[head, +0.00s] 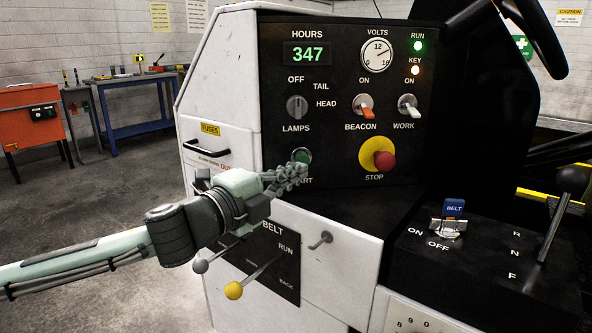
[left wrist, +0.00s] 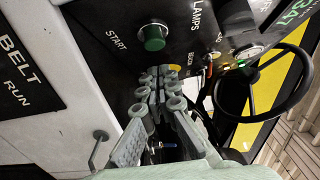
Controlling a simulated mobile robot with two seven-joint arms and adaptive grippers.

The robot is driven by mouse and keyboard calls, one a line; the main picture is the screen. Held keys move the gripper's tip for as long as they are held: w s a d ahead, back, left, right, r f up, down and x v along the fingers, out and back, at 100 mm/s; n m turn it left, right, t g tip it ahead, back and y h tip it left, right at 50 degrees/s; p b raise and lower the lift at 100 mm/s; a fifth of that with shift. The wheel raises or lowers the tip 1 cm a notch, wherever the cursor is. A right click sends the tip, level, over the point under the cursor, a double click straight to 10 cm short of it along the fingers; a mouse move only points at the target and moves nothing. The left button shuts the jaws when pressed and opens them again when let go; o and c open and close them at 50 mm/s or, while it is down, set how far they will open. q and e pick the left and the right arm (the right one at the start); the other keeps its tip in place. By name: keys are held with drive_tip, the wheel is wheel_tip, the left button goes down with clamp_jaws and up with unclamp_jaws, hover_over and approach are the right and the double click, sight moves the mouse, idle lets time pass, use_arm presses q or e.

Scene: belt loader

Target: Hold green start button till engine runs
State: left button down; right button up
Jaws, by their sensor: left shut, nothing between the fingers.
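The green start button (head: 303,155) is on the black control panel (head: 335,130), above the START label and partly behind my fingers in the head view. It shows whole in the left wrist view (left wrist: 153,38), standing out from the panel. My left gripper (head: 298,172) is shut and empty just in front of the button. In the left wrist view its fingertips (left wrist: 160,72) appear a little apart from the button, below it in the picture. The green RUN lamp (head: 417,46) is lit, and the KEY lamp (head: 415,70) glows amber. My right gripper is not in view.
The red and yellow STOP knob (head: 378,156) is right of the start button. Toggle switches (head: 365,105) and a lamp knob (head: 297,107) sit above. Belt levers (head: 234,290) stick out below my left wrist. A steering wheel (left wrist: 262,85) is at right in the wrist view.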

use_arm(q)
drive_tip(key=b+v, duration=0.1)
drive_tip(key=v, duration=0.8)
drive_tip(key=shift+a, duration=0.15)
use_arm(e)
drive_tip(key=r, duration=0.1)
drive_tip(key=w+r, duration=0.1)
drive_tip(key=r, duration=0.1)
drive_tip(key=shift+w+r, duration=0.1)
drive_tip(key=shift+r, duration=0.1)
use_arm(q)
drive_tip(key=shift+s+f, duration=0.15)
